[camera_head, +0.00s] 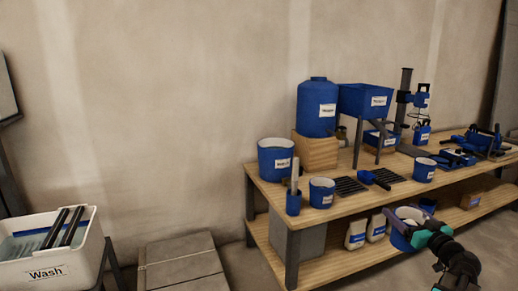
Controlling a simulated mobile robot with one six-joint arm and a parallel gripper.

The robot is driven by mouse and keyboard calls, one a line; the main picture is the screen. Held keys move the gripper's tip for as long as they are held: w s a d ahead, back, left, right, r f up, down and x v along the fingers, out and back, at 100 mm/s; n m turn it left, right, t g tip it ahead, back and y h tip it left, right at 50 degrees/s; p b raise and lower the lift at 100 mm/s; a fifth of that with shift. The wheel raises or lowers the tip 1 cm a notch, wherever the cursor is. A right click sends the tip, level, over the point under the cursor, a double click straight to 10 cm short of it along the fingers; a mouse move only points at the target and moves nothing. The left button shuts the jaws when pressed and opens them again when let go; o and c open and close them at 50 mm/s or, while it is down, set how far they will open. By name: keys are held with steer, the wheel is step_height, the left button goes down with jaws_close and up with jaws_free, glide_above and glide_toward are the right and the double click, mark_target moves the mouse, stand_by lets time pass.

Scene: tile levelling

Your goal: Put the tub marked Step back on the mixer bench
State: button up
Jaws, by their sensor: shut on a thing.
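My gripper (405,228), with teal and purple fingers, is at the lower right in the head view. It is shut on a blue tub with a pale rim (411,213), held in front of the bench and below its top. The tub's label is not readable. The wooden bench (397,191) stands along the wall on the right, with a top and a lower shelf. Part of the lower shelf is hidden behind the tub and gripper.
Blue labelled tubs (322,193), (424,170), a bucket (276,158), a tank (317,107), a hopper (364,101) and dark slotted racks (350,187) occupy the bench top. White bags (356,233) stand on the lower shelf. A Wash basin (45,250) and stacked slabs (181,265) are left.

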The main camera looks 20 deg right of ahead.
steer(key=w+a+f+n+y, duration=0.1)
steer(key=w+a+n+y, duration=0.15)
steer(key=w+a, duration=0.6)
steer(key=w+a+f+n+y, duration=0.15)
steer(key=w+a+y, duration=0.3)
steer(key=a, duration=0.75)
steer(key=w+a+f+n+y, duration=0.1)
steer(key=w+a+n+y, duration=0.15)
steer(key=w+a, duration=0.6)
steer(key=s+a+f+n+g+y, duration=0.1)
steer(key=a+n+g+y, duration=0.5)
steer(key=a, duration=1.9)
steer(key=s+a+r+y+p, duration=0.1)
steer(key=r+p, duration=0.5)
steer(key=p, duration=0.4)
steer(key=s+a+r+g+y+p, duration=0.1)
steer(key=s+a+r+p, duration=0.1)
steer(key=r+p, duration=0.5)
steer(key=p, duration=0.4)
steer(key=shift+s+n+y, duration=0.1)
steer(key=shift+n+y, duration=0.15)
steer(key=shift+a, duration=0.1)
